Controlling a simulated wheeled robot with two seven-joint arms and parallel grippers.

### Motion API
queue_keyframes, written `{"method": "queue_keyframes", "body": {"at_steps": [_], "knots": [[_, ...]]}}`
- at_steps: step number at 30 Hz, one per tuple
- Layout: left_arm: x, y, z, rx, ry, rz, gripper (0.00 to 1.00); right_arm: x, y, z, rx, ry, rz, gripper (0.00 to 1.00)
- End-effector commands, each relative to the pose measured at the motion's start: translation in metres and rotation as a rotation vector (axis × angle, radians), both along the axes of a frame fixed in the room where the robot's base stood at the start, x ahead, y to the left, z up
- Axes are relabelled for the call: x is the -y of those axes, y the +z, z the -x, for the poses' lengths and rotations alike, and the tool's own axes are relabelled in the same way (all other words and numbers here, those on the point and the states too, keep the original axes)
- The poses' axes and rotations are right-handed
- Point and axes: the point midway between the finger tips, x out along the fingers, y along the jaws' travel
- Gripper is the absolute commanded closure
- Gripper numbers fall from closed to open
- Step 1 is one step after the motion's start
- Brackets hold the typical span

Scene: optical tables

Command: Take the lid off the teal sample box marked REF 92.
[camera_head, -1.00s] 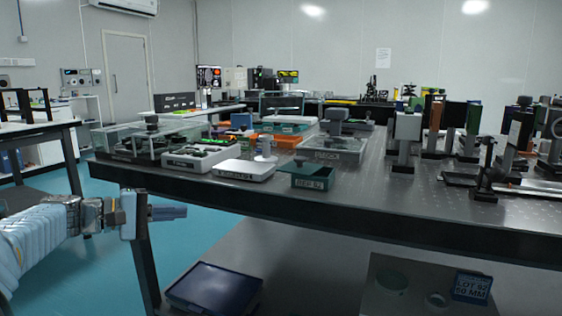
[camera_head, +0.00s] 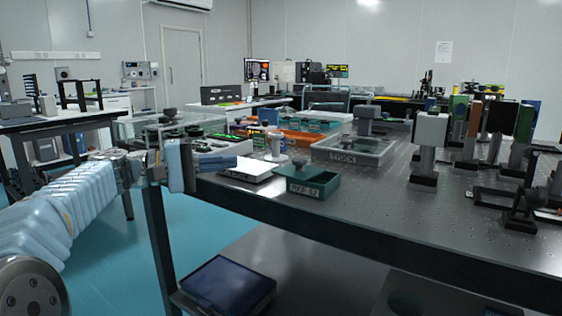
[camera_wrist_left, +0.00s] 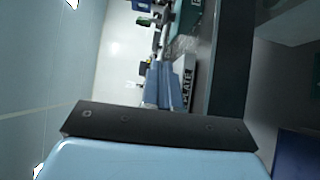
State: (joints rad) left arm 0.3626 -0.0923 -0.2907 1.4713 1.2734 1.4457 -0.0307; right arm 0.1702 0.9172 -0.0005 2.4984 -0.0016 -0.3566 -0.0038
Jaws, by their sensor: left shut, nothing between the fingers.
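The teal sample box (camera_head: 318,187) marked REF 92 stands near the front edge of the optical table in the head view. The closed fingers (camera_wrist_left: 165,85) also show in the left wrist view, near a white case (camera_wrist_left: 188,82) lettered PLATE. My right gripper is not in view.
A white case (camera_head: 250,171) stands between my left gripper and the teal box. A clear-walled STOCK tray (camera_head: 345,158) lies behind the box. Post-mounted optics (camera_head: 427,150) stand to the right. A dark blue tray (camera_head: 228,286) lies below.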

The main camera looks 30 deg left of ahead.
Motion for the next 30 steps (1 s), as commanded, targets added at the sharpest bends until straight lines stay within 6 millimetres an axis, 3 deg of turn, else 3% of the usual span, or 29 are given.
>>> {"method": "queue_keyframes", "body": {"at_steps": [10,18,30], "knots": [[0.052,0.0,-0.054,-0.001,-0.003,-0.001,1.0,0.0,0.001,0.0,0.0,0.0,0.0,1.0],[0.085,0.0,-0.052,0.0,-0.001,0.0,1.0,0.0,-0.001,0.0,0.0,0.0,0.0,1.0],[0.089,0.0,-0.052,-0.001,0.001,-0.001,1.0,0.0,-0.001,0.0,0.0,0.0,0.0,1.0]]}}
